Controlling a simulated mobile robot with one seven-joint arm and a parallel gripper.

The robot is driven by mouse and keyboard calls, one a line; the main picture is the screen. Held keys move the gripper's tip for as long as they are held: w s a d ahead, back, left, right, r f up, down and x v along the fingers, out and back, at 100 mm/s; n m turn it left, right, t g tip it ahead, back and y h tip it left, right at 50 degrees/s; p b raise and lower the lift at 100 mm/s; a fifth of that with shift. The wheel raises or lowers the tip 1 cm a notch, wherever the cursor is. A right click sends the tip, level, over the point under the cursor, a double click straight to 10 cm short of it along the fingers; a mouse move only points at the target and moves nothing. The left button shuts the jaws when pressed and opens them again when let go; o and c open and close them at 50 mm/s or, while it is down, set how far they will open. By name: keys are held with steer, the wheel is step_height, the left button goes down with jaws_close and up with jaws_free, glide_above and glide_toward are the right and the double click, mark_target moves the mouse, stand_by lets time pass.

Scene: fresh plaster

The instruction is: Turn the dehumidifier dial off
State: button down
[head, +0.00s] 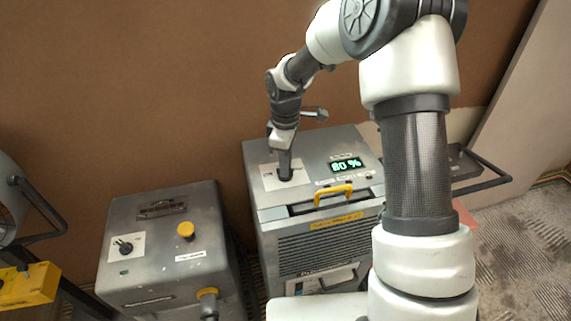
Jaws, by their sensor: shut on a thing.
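The dehumidifier (318,233) is a grey metal box with a lit green display (346,164) reading 80 % and a yellow handle (333,195) at its front edge. My gripper (285,174) points down onto the left part of its top, at a light label plate (267,176). The gripper is shut on the dial there. The gripper's fingers hide the dial, so I cannot see which way it points.
A second grey box (165,245) with a black knob (124,246) and a yellow button (186,230) stands to the left. A round fan-like machine (12,200) is at the far left. A brown wall is behind. Dusty open floor (525,240) lies at right.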

steer(key=c, duration=1.8)
jaws_free()
step_height(320, 180, up, 18)
steer(key=shift+f+p, duration=0.25)
steer(key=shift+p, duration=0.15)
